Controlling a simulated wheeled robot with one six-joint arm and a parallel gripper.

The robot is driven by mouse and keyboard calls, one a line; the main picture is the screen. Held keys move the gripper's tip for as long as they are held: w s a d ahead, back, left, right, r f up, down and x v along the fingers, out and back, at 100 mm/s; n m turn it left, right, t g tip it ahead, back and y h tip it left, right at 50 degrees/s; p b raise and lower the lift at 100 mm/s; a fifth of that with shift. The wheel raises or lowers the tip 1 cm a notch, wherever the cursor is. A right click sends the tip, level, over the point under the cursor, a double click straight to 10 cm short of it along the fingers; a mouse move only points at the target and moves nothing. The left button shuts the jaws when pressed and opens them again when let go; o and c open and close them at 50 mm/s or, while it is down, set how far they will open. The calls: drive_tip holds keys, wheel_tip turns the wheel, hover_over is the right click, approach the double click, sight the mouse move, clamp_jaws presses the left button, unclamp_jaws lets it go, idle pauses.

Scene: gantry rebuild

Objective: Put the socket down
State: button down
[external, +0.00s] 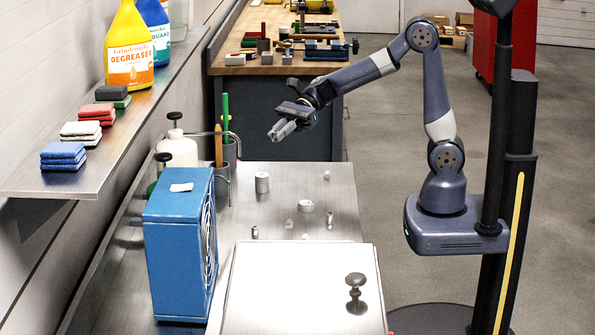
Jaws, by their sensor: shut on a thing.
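My gripper (283,131) is above the far part of the steel bench (285,180), pointing down and to the left. It is shut on the socket, which is too small and too close in colour to the fingers to make out clearly. It is held well clear of the bench top. Several small silver metal pieces stand or lie on the bench below, among them a taller cylinder (262,183) and a short, wide cylinder (305,206). Smaller pieces lie near them.
A blue box with a fan grille (180,245) stands at the left. A white bottle (178,150) and a pen cup (229,152) stand at the back left. The bench's right side is largely clear.

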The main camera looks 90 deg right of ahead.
drive_tip(key=w+a+r+n+g+y, duration=0.1)
drive_tip(key=w+a+n+g, duration=0.1)
drive_tip(key=a, duration=0.4)
drive_tip(key=w+a+r+n+g+y, duration=0.1)
drive_tip(key=w+a+r, duration=0.1)
drive_tip(key=a, duration=0.3)
drive_tip(key=n+g, duration=0.2)
hover_over(260, 216)
wheel_tip(260, 216, down, 17)
drive_tip(key=shift+a+r+b, duration=0.1)
drive_tip(key=shift+r+b, duration=0.1)
drive_tip(key=shift+b, duration=0.55)
drive_tip(key=shift+f, duration=0.2)
drive_tip(key=c, duration=1.4)
unclamp_jaws()
drive_tip(key=shift+r, duration=0.1)
